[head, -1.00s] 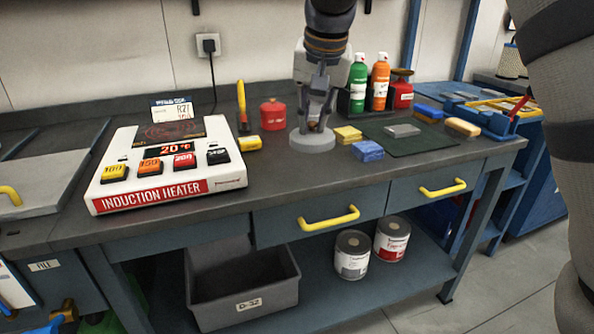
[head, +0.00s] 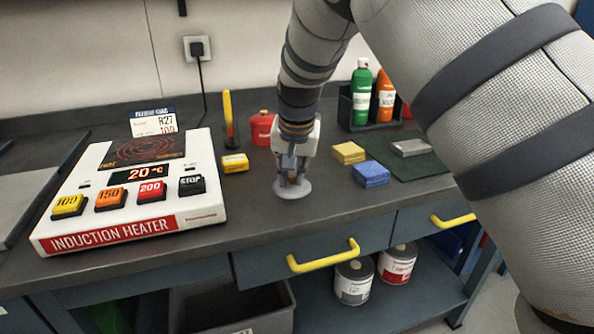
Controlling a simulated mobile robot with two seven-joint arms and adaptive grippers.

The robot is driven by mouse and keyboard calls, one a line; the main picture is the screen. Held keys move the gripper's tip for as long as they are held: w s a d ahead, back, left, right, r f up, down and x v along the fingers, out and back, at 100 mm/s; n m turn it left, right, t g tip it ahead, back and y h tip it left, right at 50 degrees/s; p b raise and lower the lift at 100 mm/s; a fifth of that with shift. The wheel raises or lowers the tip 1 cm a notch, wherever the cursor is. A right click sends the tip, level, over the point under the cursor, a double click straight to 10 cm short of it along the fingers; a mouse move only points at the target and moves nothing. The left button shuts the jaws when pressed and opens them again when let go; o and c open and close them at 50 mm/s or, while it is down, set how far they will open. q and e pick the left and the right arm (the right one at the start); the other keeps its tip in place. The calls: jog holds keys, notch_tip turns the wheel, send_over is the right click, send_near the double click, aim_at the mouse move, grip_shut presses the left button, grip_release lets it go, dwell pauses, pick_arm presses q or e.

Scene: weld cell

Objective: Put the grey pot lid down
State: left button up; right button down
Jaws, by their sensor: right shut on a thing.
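The grey pot lid (head: 292,190) is a small round disc on or just above the dark bench top, right of the induction heater; I cannot tell whether it touches the bench. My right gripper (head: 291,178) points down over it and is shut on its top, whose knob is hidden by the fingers. My right arm comes in from the upper right. My left gripper is not in view.
The induction heater (head: 140,190) stands at left. A yellow block (head: 235,163) and a red container (head: 262,128) are behind the lid. Yellow (head: 348,152) and blue (head: 370,173) sponges lie to its right. Bare bench (head: 250,215) lies in front.

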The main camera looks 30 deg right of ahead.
jog(key=shift+s+d+r, duration=0.1)
jog(key=shift+s+r, duration=0.05)
jog(key=shift+s, duration=0.05)
jog(key=shift+w+a+f, duration=0.2)
jog(key=shift+w+a, duration=0.05)
jog(key=shift+a, duration=0.05)
jog(key=c, duration=1.5)
grip_release()
jog(key=shift+d, duration=0.1)
jog(key=shift+c, duration=0.2)
jog(key=shift+s+r, duration=0.1)
jog(key=shift+r, duration=0.25)
jog(key=v, duration=1.1)
jog(key=shift+s+r, duration=0.15)
jog(key=shift+r, duration=0.15)
